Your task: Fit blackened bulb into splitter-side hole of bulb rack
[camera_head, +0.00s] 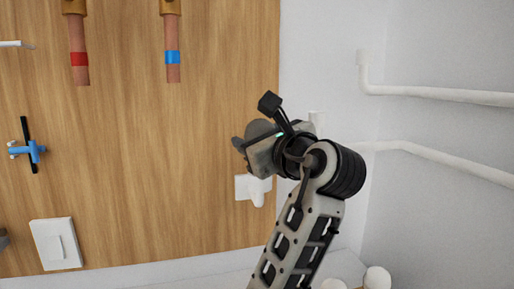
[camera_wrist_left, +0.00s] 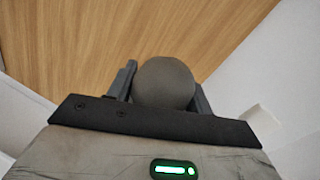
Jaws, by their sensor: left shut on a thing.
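My left gripper (camera_head: 240,146) is in front of the wooden panel, near its right edge. In the left wrist view it is shut on a round, dull dark-grey bulb (camera_wrist_left: 164,82), with a finger on each side of it. The bulb's rounded glass faces the wrist camera; its other end is hidden. In the head view the gripper and wrist mostly hide the bulb. I cannot make out the bulb rack or its holes for certain. My right gripper is not in view.
The wooden panel (camera_head: 120,180) carries copper pipes (camera_head: 173,60), a blue valve-like part (camera_head: 28,150) and a white switch plate (camera_head: 56,243). A white fitting (camera_head: 257,190) is just below my left gripper. White pipes (camera_head: 440,95) run along the right wall. Pale round-topped objects (camera_head: 377,278) stand bottom right.

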